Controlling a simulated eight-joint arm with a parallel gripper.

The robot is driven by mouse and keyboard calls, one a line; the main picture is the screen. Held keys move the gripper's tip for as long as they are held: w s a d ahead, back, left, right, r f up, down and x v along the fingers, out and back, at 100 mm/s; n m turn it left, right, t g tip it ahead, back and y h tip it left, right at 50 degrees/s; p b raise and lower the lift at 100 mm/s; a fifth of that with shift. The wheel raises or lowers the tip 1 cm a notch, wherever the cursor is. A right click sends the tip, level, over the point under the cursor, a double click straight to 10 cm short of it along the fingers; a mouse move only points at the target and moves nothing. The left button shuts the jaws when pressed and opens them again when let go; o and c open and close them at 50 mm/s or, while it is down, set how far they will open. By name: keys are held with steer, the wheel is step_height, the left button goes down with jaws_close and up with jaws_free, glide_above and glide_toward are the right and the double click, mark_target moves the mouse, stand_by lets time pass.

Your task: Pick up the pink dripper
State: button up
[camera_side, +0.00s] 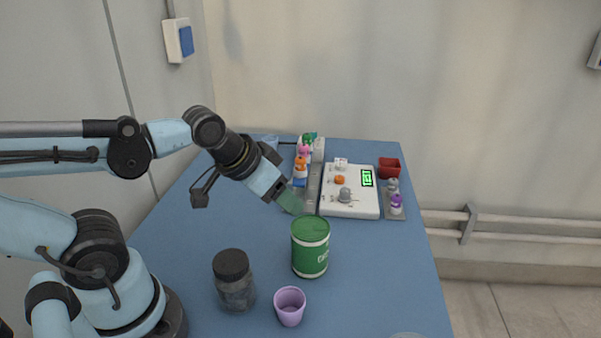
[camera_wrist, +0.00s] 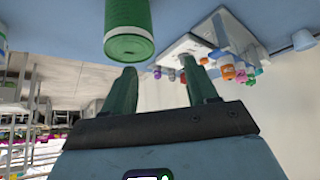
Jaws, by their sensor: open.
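The pink dripper (camera_side: 304,150) stands in a narrow row at the back of the blue table, between an orange-topped bottle (camera_side: 300,166) and a green-topped one (camera_side: 308,138). In the upside-down wrist view, a small pink top (camera_wrist: 239,75) shows beside the orange one, right of the fingers. My gripper (camera_side: 291,201) is open and empty, above the table in front of that row. It also shows in the wrist view (camera_wrist: 162,90), with its green fingers apart. The lower part of the pink dripper is hidden in the side view.
A white device (camera_side: 350,205) with a green display stands right of the row. Beyond it are a red box (camera_side: 389,167) and a purple-capped bottle (camera_side: 396,204). A green canister (camera_side: 310,250), a dark-lidded jar (camera_side: 234,285) and a lilac cup (camera_side: 290,310) stand nearer. The table's left part is clear.

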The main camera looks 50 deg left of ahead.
steer(key=shift+w, duration=0.1)
steer(key=n+t+h, duration=0.4)
steer(key=n+h, duration=0.4)
steer(key=n, duration=2.1)
glide_toward(304, 153)
steer(key=w+a+x, duration=0.1)
steer(key=x, duration=1)
steer(key=shift+w+d+r, duration=0.25)
steer(key=shift+r, duration=0.05)
